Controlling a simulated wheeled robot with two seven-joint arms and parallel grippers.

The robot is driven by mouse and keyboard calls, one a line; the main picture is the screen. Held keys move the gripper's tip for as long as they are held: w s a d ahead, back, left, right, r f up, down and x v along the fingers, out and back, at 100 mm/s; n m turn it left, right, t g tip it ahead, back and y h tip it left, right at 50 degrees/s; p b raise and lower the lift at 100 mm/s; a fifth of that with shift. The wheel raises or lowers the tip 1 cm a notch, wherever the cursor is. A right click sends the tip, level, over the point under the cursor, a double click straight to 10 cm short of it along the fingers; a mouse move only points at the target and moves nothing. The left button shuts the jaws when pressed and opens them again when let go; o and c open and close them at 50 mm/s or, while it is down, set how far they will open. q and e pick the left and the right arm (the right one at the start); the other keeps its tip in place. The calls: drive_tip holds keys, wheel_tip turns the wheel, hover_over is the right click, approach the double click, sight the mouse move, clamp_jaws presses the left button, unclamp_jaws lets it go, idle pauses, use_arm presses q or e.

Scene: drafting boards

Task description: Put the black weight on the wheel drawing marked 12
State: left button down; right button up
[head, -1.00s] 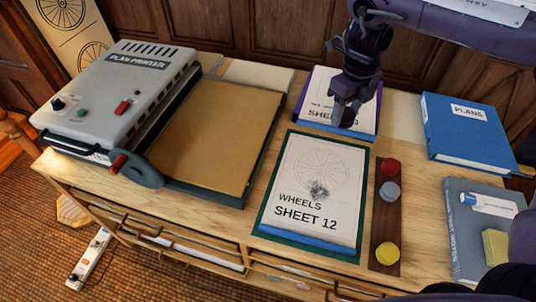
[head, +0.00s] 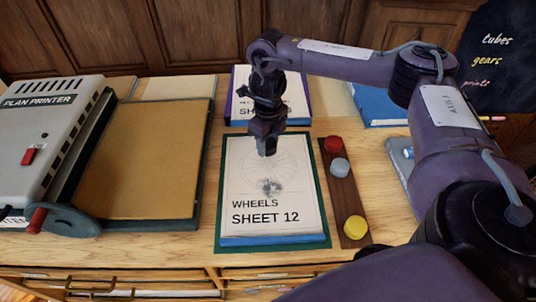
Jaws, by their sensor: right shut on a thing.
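The wheel drawing marked "WHEELS SHEET 12" (head: 270,205) lies on a blue-edged pad over a green mat (head: 318,240). It has a faint wheel and a grey smudge at its middle. My right gripper (head: 267,148) is over the upper part of this drawing, pointing down. It is shut on a small dark thing, which looks like the black weight (head: 266,153), mostly hidden by the fingers. I cannot tell the exact gap between it and the paper. My left gripper is not in view.
A wooden strip (head: 344,195) right of the drawing holds red (head: 333,144), grey (head: 340,167) and yellow (head: 355,227) weights. Another sheet (head: 240,98) lies behind. The plan printer (head: 40,130) and brown board (head: 150,155) are at left. A blue book (head: 375,104) is behind my right arm.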

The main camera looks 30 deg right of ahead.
sight(268, 151)
wheel_tip(268, 151, down, 4)
drive_tip(key=shift+r+b, duration=0.1)
drive_tip(key=shift+b, duration=0.7)
drive_tip(key=o, duration=1.3)
drive_tip(key=shift+f, duration=0.2)
drive_tip(key=shift+o, duration=0.2)
wheel_tip(268, 151, up, 12)
drive_tip(key=p, duration=0.5)
drive_tip(key=shift+r, duration=0.2)
drive_tip(key=shift+a+f, duration=0.1)
